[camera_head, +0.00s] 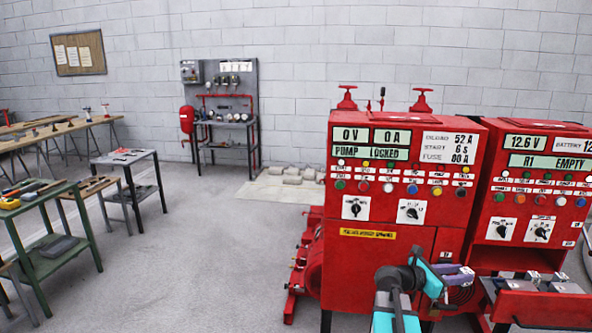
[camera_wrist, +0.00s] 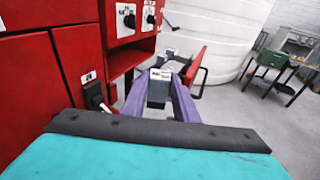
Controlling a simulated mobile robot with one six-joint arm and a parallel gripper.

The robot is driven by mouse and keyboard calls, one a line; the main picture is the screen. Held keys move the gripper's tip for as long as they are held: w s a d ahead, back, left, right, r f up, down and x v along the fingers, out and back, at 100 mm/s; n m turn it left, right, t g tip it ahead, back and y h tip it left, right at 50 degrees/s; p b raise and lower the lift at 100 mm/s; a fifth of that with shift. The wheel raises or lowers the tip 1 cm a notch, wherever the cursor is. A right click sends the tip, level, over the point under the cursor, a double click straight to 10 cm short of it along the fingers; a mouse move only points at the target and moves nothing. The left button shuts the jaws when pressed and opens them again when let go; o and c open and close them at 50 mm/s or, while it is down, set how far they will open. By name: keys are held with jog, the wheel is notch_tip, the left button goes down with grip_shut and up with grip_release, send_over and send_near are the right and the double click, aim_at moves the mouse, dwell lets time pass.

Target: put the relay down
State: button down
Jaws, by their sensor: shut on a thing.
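My gripper (camera_wrist: 160,84) is shut on a small dark block with a white label on top, which I take to be the relay (camera_wrist: 157,93). It sits between the two purple fingers in the wrist view. In the head view my gripper (camera_head: 458,277) is in front of the red cabinets at the lower right, and the relay is hard to make out there. I cannot tell whether the relay touches anything below it. The right cabinet's display (camera_head: 544,163) reads "R1 EMPTY".
A red tray (camera_head: 549,312) with grey, white-labelled blocks juts out below the right cabinet. The left cabinet (camera_head: 362,272) shows "PUMP LOCKED" and stands close beside my arm. A green table (camera_head: 82,231) and a grey table (camera_head: 143,158) stand at left. The floor between is clear.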

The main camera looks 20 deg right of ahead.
jog(key=w+a+f+n+t+y+b, duration=0.1)
jog(key=w+a+f+n+t, duration=0.3)
jog(key=w, duration=0.5)
jog(key=w+a+f+n+t+y+b, duration=0.1)
jog(key=w+a+n+t+b, duration=0.1)
jog(key=w+a+n+t, duration=0.5)
jog(key=w+a+f+n+t+y+b, duration=0.25)
jog(key=w+a+t+y, duration=0.35)
jog(key=w+a, duration=0.65)
jog(key=shift+w+a+f+n+t+y, duration=1.2)
jog(key=shift+a+n+y, duration=2.1)
jog(key=shift+a, duration=2.35)
jog(key=s+a+n+g+y, duration=0.2)
jog(key=s+a+n+y, duration=0.1)
jog(key=a+y, duration=0.2)
jog(key=s+a+n+g+y, duration=0.3)
jog(key=a+n+y, duration=0.1)
jog(key=a, duration=0.5)
jog(key=s+a+n+g+y, duration=0.2)
jog(key=s+a+n+y, duration=0.2)
jog(key=a, duration=0.4)
jog(key=shift+y, duration=0.8)
jog(key=shift+f, duration=0.1)
